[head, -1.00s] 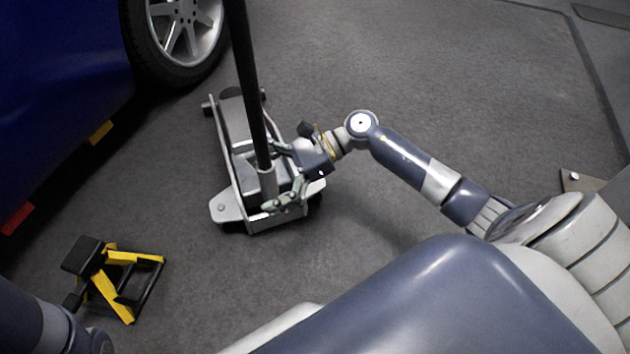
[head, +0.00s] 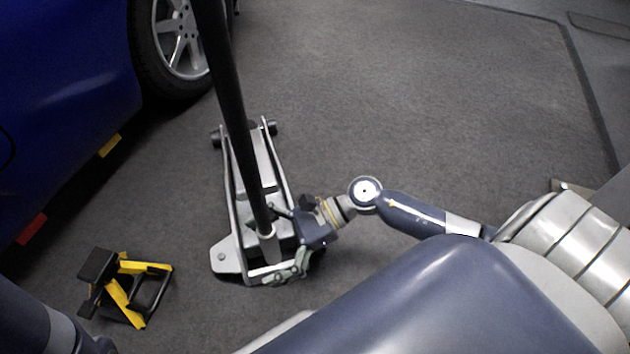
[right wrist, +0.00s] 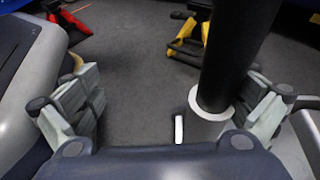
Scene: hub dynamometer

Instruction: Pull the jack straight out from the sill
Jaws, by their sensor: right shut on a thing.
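The grey floor jack (head: 229,256) stands on the dark floor, with its long black handle (head: 232,120) rising up and to the left. The blue car's sill (head: 80,165) is at the left, and the jack is clear of it, with floor between. My right gripper (head: 280,243) is at the near end of the jack, shut on the jack around the base of its handle. In the right wrist view the handle (right wrist: 233,50) stands between the fingers, close to the right-hand one. My left gripper is out of view.
A yellow and black jack stand (head: 127,290) is on the floor at the lower left. The car's wheel (head: 178,40) is beyond the jack to the left. Yellow (head: 109,146) and red (head: 31,229) pieces show along the car's lower edge. Floor to the right is clear.

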